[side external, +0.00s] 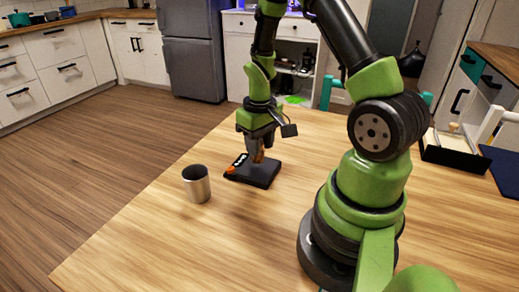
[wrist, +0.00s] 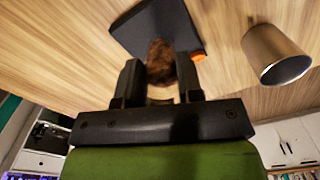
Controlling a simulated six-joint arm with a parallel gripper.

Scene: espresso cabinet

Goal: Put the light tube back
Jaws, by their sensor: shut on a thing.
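My gripper (side external: 258,148) points down over a small black block (side external: 262,176) on the wooden table. It is shut on a brown, rounded thing (side external: 259,156), which I take for the tube. In the wrist view the brown thing (wrist: 160,58) sits between the two black fingers (wrist: 160,76), with the dark block (wrist: 155,22) behind it. Whether its lower end is in the block or above it, I cannot tell. The block has small white marks (side external: 240,159) and an orange piece (side external: 231,170) at its left end. The orange piece also shows in the wrist view (wrist: 198,56).
A metal cup (side external: 197,184) stands upright just left of the block; it also shows in the wrist view (wrist: 274,55). A black-sided tray (side external: 447,157) and a dark blue mat (side external: 503,172) lie at the far right. The front left of the table is clear.

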